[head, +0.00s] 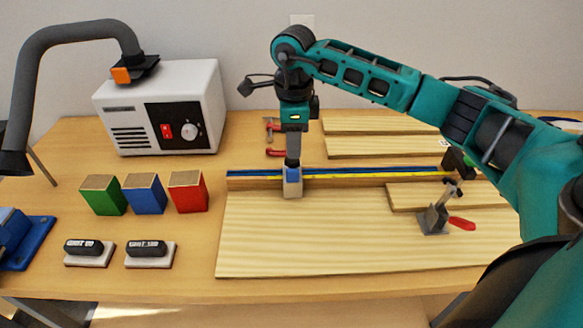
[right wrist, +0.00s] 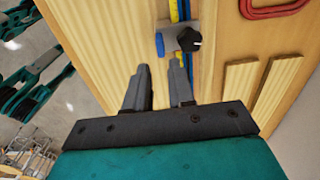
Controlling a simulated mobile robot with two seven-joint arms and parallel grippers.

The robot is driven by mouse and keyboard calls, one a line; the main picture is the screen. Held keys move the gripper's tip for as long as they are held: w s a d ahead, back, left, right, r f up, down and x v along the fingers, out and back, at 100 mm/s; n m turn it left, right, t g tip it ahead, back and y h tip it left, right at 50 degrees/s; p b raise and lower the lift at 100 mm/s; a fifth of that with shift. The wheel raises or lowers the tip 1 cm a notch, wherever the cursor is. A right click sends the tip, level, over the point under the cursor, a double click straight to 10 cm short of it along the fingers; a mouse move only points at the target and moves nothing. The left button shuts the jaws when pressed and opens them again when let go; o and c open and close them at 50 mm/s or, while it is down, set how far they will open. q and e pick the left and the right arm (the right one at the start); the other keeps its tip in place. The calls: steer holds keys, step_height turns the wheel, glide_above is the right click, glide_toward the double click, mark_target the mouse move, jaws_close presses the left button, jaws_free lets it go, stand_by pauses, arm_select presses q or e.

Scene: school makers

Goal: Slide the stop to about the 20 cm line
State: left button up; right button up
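The stop (head: 292,188) is a small pale grey block with a blue face, sitting on the rail (head: 380,175) with its blue track and yellow scale strip, near the rail's left part. In the right wrist view the stop (right wrist: 178,38) shows its blue side and a black knob. My right gripper (head: 292,163) points down over the stop in the head view. In the wrist view its two fingers (right wrist: 159,75) are parted and empty, with the stop just beyond the tips. The scale's numbers are too small to read. My left gripper is not in view.
A wide board (head: 350,240) lies in front of the rail. A toggle clamp (head: 435,218) with a red handle stands at the right. Red clamps (head: 274,152) lie behind the rail. Coloured blocks (head: 145,195), sanding blocks (head: 150,255) and a white machine (head: 165,105) stand left.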

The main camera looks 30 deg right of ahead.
mark_target(293, 170)
step_height(293, 170, down, 8)
steer(key=shift+f, duration=0.2)
jaws_close()
stand_by(0.5)
